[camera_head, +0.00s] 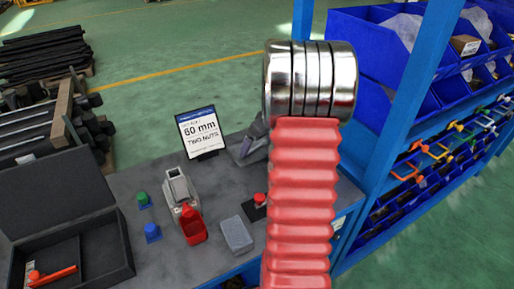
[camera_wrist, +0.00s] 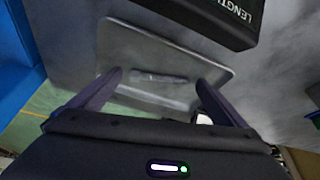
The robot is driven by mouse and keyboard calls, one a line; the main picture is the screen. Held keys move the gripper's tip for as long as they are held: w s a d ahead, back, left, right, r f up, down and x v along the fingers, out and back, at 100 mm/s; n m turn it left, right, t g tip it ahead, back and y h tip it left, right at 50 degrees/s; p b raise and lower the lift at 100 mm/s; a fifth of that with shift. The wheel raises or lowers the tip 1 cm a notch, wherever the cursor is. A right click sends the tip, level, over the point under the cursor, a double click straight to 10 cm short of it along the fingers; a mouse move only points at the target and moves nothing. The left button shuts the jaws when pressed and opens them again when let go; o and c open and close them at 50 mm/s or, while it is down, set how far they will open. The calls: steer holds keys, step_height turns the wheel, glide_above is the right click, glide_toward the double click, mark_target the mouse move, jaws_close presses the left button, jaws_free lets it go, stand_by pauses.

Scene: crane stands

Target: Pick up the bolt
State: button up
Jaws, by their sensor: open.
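The bolt (camera_wrist: 157,77) appears as a small metallic piece lying across the middle of a shallow grey tray (camera_wrist: 125,40) in the wrist view. Its ends are hard to make out. My gripper (camera_wrist: 160,80) is open, with one dark finger on each side of the bolt as seen from the wrist. I cannot tell how high the fingers are above the tray, and nothing shows held. In the head view my arm covers part of the bench, and I cannot make out the bolt there.
Blue shelving (camera_head: 395,110) stands close at right.

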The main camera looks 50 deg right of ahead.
stand_by(0.5)
steer(key=c, duration=1.2)
steer(key=shift+r, duration=0.1)
step_height(320, 180, up, 10)
steer(key=shift+f, duration=0.1)
